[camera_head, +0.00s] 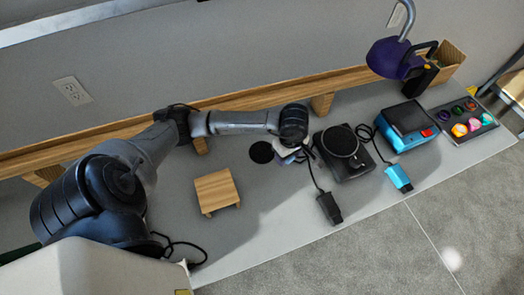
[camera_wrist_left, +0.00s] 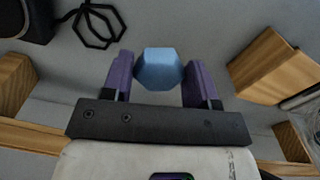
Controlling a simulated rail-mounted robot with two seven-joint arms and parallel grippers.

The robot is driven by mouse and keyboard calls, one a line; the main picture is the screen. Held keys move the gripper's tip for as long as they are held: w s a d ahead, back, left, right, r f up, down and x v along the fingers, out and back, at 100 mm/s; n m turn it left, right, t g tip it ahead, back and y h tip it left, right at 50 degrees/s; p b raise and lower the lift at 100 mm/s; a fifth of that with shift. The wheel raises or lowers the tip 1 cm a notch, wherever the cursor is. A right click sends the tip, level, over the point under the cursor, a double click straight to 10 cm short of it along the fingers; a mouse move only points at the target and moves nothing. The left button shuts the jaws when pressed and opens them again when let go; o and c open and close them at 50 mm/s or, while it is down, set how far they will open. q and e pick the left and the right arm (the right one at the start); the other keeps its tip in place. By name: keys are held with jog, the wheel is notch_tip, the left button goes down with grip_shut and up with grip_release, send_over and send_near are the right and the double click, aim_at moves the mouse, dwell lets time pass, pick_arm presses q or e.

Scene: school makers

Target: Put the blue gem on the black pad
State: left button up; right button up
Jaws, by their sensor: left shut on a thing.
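My left gripper (camera_wrist_left: 158,75) is shut on the blue gem (camera_wrist_left: 160,68), a faceted light-blue piece held between its two purple fingers in the left wrist view. In the head view my left gripper (camera_head: 287,155) is over the table, just right of the black pad (camera_head: 262,152). The pad is a flat round black disc lying on the table and looks empty. The gem cannot be made out in the head view, where the wrist and gripper cover that spot. The pad cannot be made out in the wrist view. My right gripper is not in view.
A small wooden stand (camera_head: 216,191) is left of the pad. Right of the gripper are a black device (camera_head: 342,152) with a cable and plug, and a blue-and-black box (camera_head: 408,121). A dark tray (camera_head: 449,110) of colored gems is at the far right. A wooden rail runs behind.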

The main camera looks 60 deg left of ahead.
pick_arm(q)
send_over(262, 153)
notch_tip(262, 153, down, 7)
jog(key=shift+w+f, duration=0.1)
jog(key=shift+f+b, duration=0.45)
jog(key=shift+f, duration=1.6)
jog(key=shift+a, duration=0.1)
jog(key=shift+f, duration=0.1)
jog(key=o, duration=0.9)
jog(key=shift+r, duration=0.45)
notch_tip(262, 153, up, 12)
jog(key=p, duration=0.1)
jog(key=shift+f, duration=0.25)
